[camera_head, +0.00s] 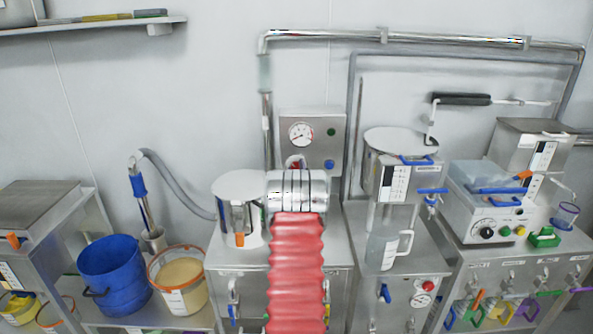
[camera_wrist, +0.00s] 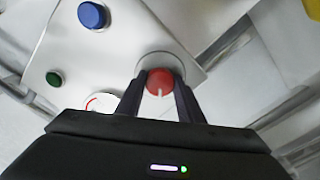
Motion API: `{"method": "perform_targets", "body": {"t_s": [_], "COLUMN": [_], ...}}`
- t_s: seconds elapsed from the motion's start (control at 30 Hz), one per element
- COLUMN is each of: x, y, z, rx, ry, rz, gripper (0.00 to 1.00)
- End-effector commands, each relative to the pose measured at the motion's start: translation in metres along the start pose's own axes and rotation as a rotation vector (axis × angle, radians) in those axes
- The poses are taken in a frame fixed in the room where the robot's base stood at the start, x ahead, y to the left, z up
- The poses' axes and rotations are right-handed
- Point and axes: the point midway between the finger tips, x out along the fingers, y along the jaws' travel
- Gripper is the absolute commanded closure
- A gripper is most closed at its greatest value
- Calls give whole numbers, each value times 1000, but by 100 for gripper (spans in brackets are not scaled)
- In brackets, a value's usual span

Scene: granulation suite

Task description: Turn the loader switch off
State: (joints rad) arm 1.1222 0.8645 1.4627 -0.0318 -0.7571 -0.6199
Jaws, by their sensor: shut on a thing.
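The loader switch appears to be a red round knob (camera_wrist: 160,81) with a white line mark, set on a grey control panel (camera_wrist: 205,25). In the wrist view the white mark points down toward my gripper's body. My gripper (camera_wrist: 160,84) has its two dark fingers closed on the knob, one on each side. In the head view the panel (camera_head: 338,128) stands on the wall side of the middle cabinet, and a bit of the red knob (camera_head: 294,160) shows above my arm. My arm hides the fingers there.
The panel also carries a gauge (camera_head: 301,134), a green button (camera_head: 331,132) and a blue button (camera_head: 329,164). A steel vessel with a round lid (camera_head: 238,186) stands left of my arm, and a clear jug (camera_head: 385,248) stands to the right. Pipes run behind the panel.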

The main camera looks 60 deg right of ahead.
Motion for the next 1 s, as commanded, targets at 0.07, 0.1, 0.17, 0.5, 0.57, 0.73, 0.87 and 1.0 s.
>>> {"method": "perform_targets", "body": {"t_s": [0.07,0.1,0.17,0.5,0.57,0.73,0.87,1.0], "x": [-1,-1,-1,0,0,0,0,0], "y": [-3,-3,-3,-1,-1,-1,-1,0], "z": [2,1,1,0,0,0,0,0], "rx": [-2,-2,-2,0,0,14,57,136], "ry": [-3,-3,-3,0,0,0,0,0], "rz": [-5,-5,-5,-2,-2,-1,-1,-1], "gripper": [88,88,62,47,47,47,47,47]}}
